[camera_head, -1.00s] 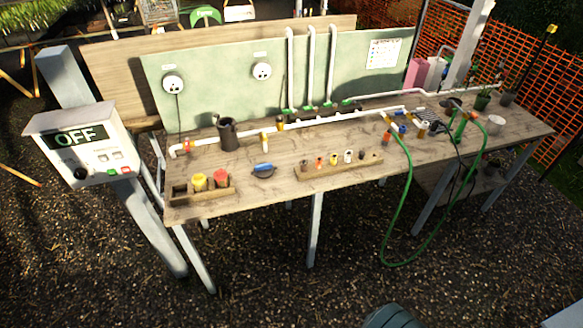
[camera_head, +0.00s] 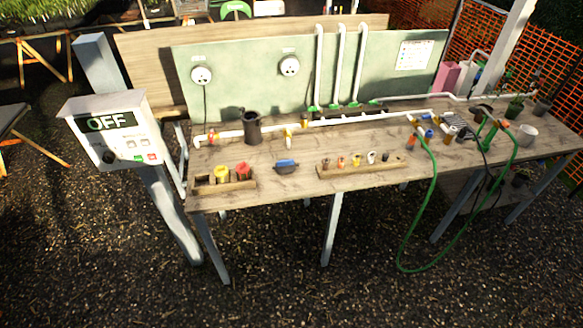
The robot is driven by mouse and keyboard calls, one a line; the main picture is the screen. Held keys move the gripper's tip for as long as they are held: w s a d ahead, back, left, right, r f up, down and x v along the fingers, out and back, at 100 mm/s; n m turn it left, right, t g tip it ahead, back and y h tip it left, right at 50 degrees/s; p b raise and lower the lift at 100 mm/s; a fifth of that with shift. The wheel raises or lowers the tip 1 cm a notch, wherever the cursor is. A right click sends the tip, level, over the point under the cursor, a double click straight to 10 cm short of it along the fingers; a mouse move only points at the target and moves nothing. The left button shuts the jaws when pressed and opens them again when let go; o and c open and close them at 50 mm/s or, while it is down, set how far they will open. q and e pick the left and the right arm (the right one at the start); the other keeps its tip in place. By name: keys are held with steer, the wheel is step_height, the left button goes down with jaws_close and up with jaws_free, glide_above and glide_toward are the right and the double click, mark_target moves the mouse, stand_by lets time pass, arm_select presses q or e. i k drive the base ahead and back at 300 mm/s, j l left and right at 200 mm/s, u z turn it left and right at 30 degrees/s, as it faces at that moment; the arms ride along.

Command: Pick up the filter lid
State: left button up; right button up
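A dark round piece with a blue top (camera_head: 286,165), which looks like the filter lid, lies on the wooden table near its front edge. A black upright cylinder (camera_head: 253,129), apparently the filter body, stands behind it and to the left, beside the white pipe. The two are apart. Neither of my grippers is in view.
A wooden holder (camera_head: 241,186) with yellow and red pieces is left of the lid. A wooden strip (camera_head: 340,171) with small fittings is right. A control box (camera_head: 110,130) reading OFF stands left. A green hose (camera_head: 404,240) hangs off the front. Gravel in front is clear.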

mark_target(284, 166)
steer(key=i+u, duration=0.3)
steer(key=i, duration=0.15)
steer(key=i+l+u, duration=0.15)
steer(key=i+u, duration=0.15)
steer(key=i, duration=0.1)
